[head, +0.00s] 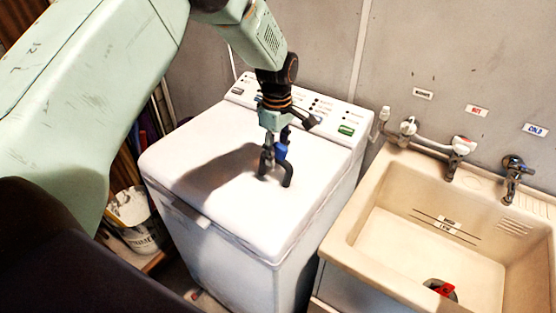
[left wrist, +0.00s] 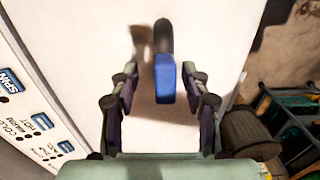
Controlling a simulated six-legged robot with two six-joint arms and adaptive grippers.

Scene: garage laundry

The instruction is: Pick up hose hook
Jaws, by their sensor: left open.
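The hose hook (head: 281,151) is a small blue piece with a dark curved end, at the washing machine's white lid (head: 215,145). In the left wrist view, the hose hook (left wrist: 165,82) has its blue part between my two fingers, with the dark bend pointing away toward the top. My left gripper (head: 273,157) points down at the lid around the hook. In the left wrist view, my left gripper (left wrist: 160,72) is open, with a gap visible on each side of the blue part. My right gripper is not in view.
The washer's control panel (head: 320,108) rises behind the lid. A beige sink (head: 345,247) with taps (head: 408,130) stands at the right, with a red item (head: 441,287) in it. A white bucket (head: 134,215) stands low at the left. The lid around the hook is clear.

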